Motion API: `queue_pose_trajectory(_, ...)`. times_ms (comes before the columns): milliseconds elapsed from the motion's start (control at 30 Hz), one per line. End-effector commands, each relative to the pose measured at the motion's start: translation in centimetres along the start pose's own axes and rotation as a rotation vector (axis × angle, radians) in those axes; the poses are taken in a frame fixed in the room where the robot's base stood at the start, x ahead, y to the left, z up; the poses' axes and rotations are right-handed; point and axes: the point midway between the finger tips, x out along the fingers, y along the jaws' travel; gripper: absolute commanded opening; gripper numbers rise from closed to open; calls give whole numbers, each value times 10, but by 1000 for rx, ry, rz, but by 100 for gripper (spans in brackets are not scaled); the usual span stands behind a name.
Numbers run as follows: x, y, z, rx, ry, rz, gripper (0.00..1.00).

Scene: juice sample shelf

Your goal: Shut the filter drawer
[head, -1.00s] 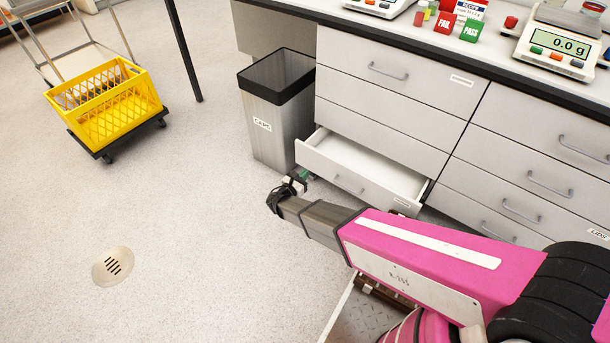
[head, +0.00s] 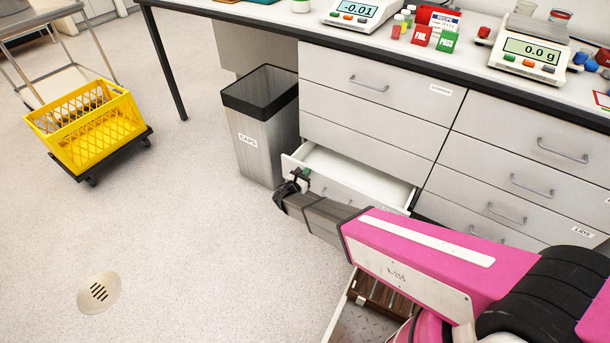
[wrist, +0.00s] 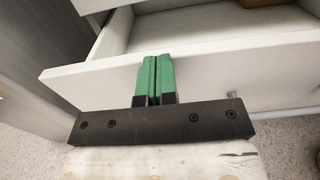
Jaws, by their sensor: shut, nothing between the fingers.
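The filter drawer (head: 360,176) is the pale bottom drawer of the left cabinet column, and it stands partly open. Its label is too small to read. My gripper (head: 304,174) is at the left part of the drawer's front. In the wrist view, the green fingertips (wrist: 155,78) are together with nothing between them. They overlap the drawer front (wrist: 215,72) near its top edge, left of the handle (wrist: 238,105). I cannot tell whether they touch it. My arm hides the lower right part of the drawer front in the head view.
A grey bin (head: 262,135) with a black rim stands close to the drawer's left side. A yellow crate (head: 85,128) on a dark trolley is farther left. The counter (head: 400,38) carries scales and small boxes. The floor (head: 185,240) left of my arm is clear.

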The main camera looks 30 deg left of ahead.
Motion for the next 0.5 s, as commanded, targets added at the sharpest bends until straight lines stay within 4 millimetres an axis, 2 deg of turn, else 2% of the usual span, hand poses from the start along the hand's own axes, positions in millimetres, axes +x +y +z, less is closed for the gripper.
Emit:
queue_pose_trajectory(167,1,0,0,0,0,0,0)
queue_pose_trajectory(267,10,0,-1,1,0,-2,0)
queue_pose_trajectory(500,63,1,-2,1,0,-3,0)
